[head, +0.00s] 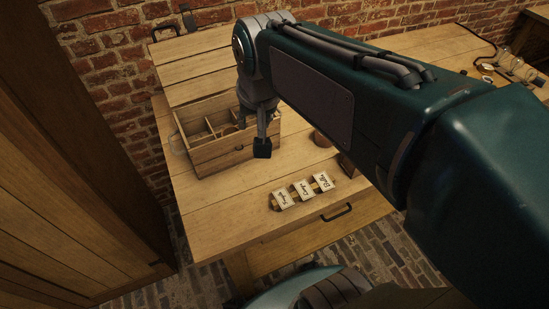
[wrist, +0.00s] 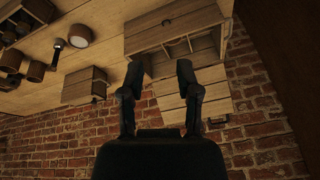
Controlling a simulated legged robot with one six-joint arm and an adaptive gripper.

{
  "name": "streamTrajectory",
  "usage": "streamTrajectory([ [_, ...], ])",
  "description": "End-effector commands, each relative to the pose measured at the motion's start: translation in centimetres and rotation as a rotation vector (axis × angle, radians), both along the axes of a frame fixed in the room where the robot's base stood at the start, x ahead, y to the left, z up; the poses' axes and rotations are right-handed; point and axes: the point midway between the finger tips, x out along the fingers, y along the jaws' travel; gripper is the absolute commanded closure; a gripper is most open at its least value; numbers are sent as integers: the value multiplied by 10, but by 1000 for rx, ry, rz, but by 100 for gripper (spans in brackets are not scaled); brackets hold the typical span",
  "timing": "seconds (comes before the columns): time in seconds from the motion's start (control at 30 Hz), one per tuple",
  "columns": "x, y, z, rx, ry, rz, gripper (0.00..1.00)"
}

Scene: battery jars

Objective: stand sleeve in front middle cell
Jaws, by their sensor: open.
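The wooden crate (head: 238,155) with divided cells stands on the bench at the left in the head view; it also shows in the wrist view (wrist: 177,18), upper middle. Its front cells are partly hidden. My gripper (head: 262,148) hangs at the crate's right front side. Its two dark fingers are apart in the wrist view (wrist: 158,75), with nothing between them. A brown cylinder (head: 321,138) stands on the bench to the right, beside my arm. Brown cylinders, one of them (wrist: 36,71), show at the wrist view's left. I cannot tell which is the sleeve.
Handwritten cards (head: 303,190) sit on a wooden strip near the bench's front edge. A wooden box (wrist: 84,87) shows in the wrist view. A brick wall (head: 120,60) stands behind. My arm hides the bench's right part.

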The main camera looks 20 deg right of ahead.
Motion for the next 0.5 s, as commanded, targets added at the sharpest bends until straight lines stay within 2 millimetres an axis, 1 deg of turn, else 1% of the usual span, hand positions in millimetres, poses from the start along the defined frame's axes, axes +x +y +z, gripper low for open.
streamTrajectory([
  [0.03,-16,-1,-1,-13,-22,32,57],
  [0.1,-35,-1,-5,-33,-49,82,57],
  [0.2,-61,-2,-13,-64,-86,151,57],
  [0.3,-81,-3,-21,-92,-116,208,57],
  [0.4,-93,-3,-28,-112,-135,245,57],
  [0.5,-98,-3,-31,-121,-143,261,57],
])
